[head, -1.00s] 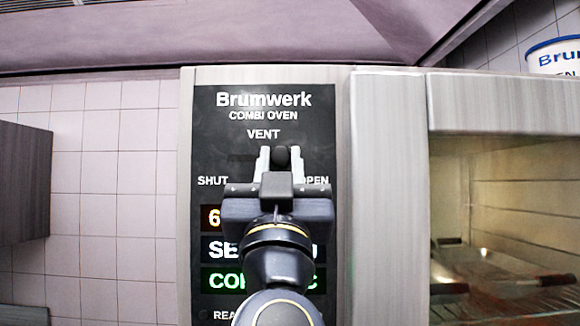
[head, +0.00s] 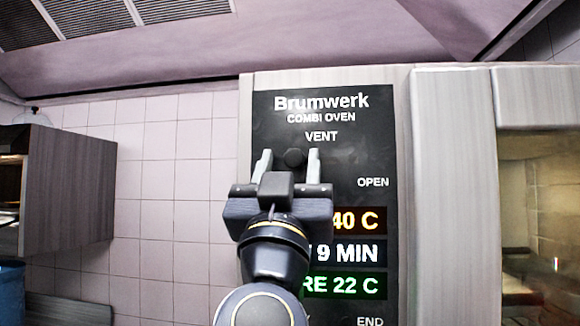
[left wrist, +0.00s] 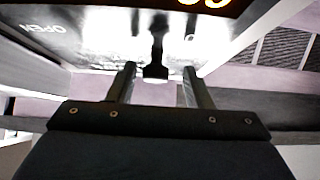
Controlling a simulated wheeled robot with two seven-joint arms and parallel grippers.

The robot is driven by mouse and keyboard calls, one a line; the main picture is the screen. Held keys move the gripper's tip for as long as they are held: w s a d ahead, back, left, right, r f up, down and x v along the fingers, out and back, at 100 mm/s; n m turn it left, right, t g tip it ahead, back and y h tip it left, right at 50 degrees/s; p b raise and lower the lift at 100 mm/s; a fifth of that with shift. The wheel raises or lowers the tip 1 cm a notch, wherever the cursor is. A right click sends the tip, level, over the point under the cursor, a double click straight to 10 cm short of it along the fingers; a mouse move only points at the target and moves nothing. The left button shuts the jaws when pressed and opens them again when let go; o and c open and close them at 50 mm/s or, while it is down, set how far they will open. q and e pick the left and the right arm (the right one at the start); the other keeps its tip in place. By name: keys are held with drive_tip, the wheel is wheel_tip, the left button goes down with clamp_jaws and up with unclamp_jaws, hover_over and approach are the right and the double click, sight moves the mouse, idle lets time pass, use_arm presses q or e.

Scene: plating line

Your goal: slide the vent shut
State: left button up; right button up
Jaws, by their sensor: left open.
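The vent's dark knob (head: 293,157) stands out from the black oven panel below the word VENT, left of the panel's middle. The OPEN label (head: 373,182) is well to its right; the SHUT label is hidden behind my gripper. My left gripper (head: 289,168) is open, one finger on each side of the knob, with a gap on both sides. In the left wrist view the knob (left wrist: 156,68) shows between the spread fingers (left wrist: 158,84), apart from both. My right gripper is not in view.
The lit oven displays (head: 360,252) are partly covered by my left arm. The oven door frame (head: 452,200) is at the right. A grey cabinet (head: 70,190) hangs at the left, with clear tiled wall (head: 175,190) between it and the oven.

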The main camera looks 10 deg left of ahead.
use_arm(q)
drive_tip(key=shift+f, duration=0.1)
drive_tip(key=b+v, duration=0.3)
drive_tip(key=v, duration=0.4)
drive_tip(key=shift+s+f, duration=0.25)
drive_tip(key=shift+s, duration=0.05)
